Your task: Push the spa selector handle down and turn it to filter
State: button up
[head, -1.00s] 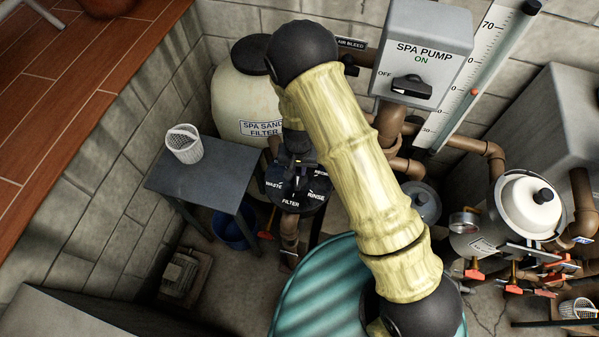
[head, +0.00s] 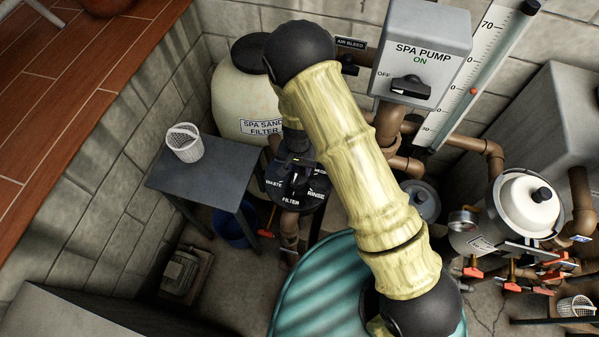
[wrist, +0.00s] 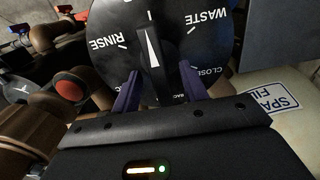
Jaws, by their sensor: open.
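The spa selector valve is a round black dial (head: 308,197) with white labels, below the spa sand filter in the head view. FILTER is on its near side, WASTE at left, RINSE at right. In the wrist view the dial (wrist: 112,50) appears upside down. The black selector handle (wrist: 164,60) has a white pointer aimed up, between RINSE and WASTE, towards the side where FILTER lies; that label is out of frame. My gripper (wrist: 160,88) is open, with one purple finger on each side of the handle. I cannot tell whether they touch it or whether it is pressed down.
The spa sand filter tank (head: 243,105) stands behind the dial. A grey table (head: 202,180) with a white basket (head: 185,142) is at left. The spa pump switch box (head: 422,55) and brown pipes are at right. A teal ribbed surface (head: 318,295) is in front.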

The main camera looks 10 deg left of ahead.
jog(key=shift+r+p, duration=2.75)
jog(key=shift+r, duration=0.85)
jog(key=shift+f, duration=0.1)
